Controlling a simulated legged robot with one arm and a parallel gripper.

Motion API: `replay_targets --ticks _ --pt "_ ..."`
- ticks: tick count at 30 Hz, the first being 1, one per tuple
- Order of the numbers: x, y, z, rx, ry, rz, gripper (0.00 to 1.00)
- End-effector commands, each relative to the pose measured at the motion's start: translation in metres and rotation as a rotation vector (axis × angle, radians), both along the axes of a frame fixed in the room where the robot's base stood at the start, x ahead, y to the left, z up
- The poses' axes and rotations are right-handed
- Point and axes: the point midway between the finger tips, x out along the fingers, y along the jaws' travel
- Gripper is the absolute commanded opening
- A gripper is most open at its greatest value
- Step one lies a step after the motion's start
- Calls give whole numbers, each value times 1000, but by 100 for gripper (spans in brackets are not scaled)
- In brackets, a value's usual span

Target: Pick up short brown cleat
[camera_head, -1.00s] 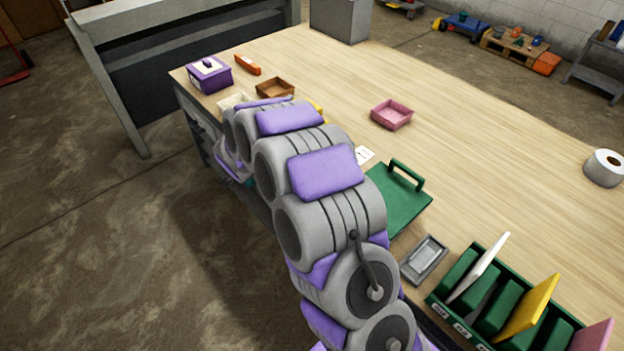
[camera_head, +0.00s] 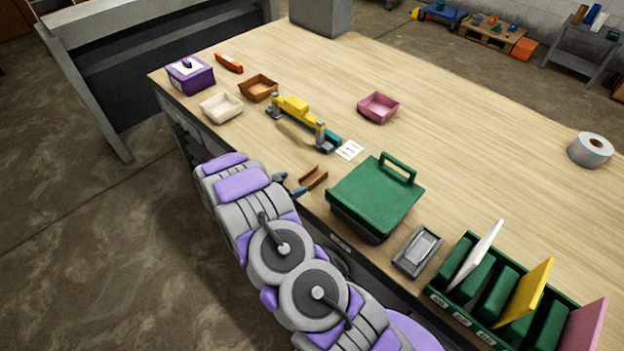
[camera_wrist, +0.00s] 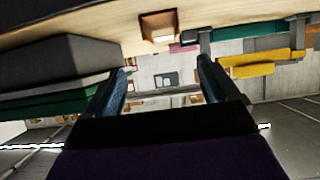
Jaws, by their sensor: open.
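The short brown cleat (camera_head: 313,178) is a small channel-shaped piece lying on the workbench near its front edge, left of a green lidded case. It also shows in the wrist view (camera_wrist: 158,30), at the top, beyond the fingertips and roughly centred between them. My gripper (camera_head: 289,184) is open, its blue fingers just left of the cleat at the bench edge. Both fingers show apart in the wrist view (camera_wrist: 162,62), with nothing between them. I cannot tell the exact gap to the cleat.
The green case (camera_head: 375,195) stands close right of the cleat. A yellow-and-green clamp-like tool (camera_head: 303,118) and a white card (camera_head: 349,150) lie behind. A grey tray (camera_head: 417,251) and a green file rack (camera_head: 500,295) are further right. The bench middle (camera_head: 470,170) is clear.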

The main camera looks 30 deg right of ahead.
Motion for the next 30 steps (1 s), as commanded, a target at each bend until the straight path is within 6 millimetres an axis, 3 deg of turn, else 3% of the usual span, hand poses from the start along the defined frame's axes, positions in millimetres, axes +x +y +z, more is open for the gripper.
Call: replay_targets --ticks 9,20,30 --pt "19 -49 -28 0 -2 -1 88" --pt "27 -69 -37 -1 -1 1 88" --pt "44 -106 -55 0 0 1 88"
